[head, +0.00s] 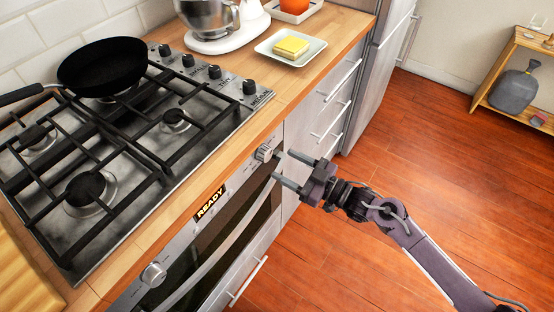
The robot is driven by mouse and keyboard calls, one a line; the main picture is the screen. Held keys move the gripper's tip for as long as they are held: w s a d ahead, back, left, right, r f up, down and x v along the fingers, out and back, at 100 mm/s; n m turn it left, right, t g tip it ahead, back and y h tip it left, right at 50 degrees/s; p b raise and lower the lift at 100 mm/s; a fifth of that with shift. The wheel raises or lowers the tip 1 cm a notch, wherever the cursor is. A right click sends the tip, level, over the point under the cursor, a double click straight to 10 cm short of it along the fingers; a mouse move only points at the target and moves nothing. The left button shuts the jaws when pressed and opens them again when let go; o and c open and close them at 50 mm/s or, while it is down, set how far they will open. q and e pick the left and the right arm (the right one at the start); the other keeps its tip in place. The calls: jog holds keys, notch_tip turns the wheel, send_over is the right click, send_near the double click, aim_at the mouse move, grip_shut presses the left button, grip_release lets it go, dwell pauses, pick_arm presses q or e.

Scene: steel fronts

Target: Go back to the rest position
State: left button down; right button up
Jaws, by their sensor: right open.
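My right gripper (288,169) is open and empty, its two fingers pointing left. It is in front of the oven (221,226), near the upper right end of the oven's handle and just right of an oven knob (264,153). I cannot tell whether the fingers touch the oven front. My right arm (420,246) comes in from the lower right. My left gripper is out of the picture. The oven display (211,202) reads READY, and the oven door is shut.
A black pan (103,66) sits on the gas hob (118,140). A mixer (212,22) and a plate (262,47) with a yellow block stand on the wooden counter (331,25). The red floor (420,130) is open.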

jog(key=v, duration=0.2)
jog(key=shift+s+d, duration=0.15)
jog(key=shift+d, duration=0.05)
dwell(0.4)
jog(key=s+d+f+m+h+p, duration=0.15)
jog(key=d+f+h, duration=0.25)
jog(key=f, duration=0.5)
jog(key=s+d+f+m+h, duration=0.3)
jog(key=d+f, duration=0.1)
jog(key=f, duration=0.6)
jog(key=s+d+f+m+h, duration=0.2)
jog(key=d+f+m+h, duration=0.15)
jog(key=f, duration=0.55)
jog(key=s+d+f+g+h, duration=0.1)
jog(key=s+f+g, duration=0.2)
jog(key=s, duration=0.8)
jog(key=s+d+f+m+g+h+p, duration=0.1)
jog(key=s+d+f+g+h, duration=0.1)
jog(key=s+f, duration=0.6)
jog(key=s+d+f+m+g+h, duration=0.1)
jog(key=s+f+g, duration=0.3)
jog(key=s, duration=1)
jog(key=shift+s+d+f+h+p, duration=0.2)
jog(key=shift+d+f+h+p, duration=0.25)
jog(key=shift+f, duration=0.55)
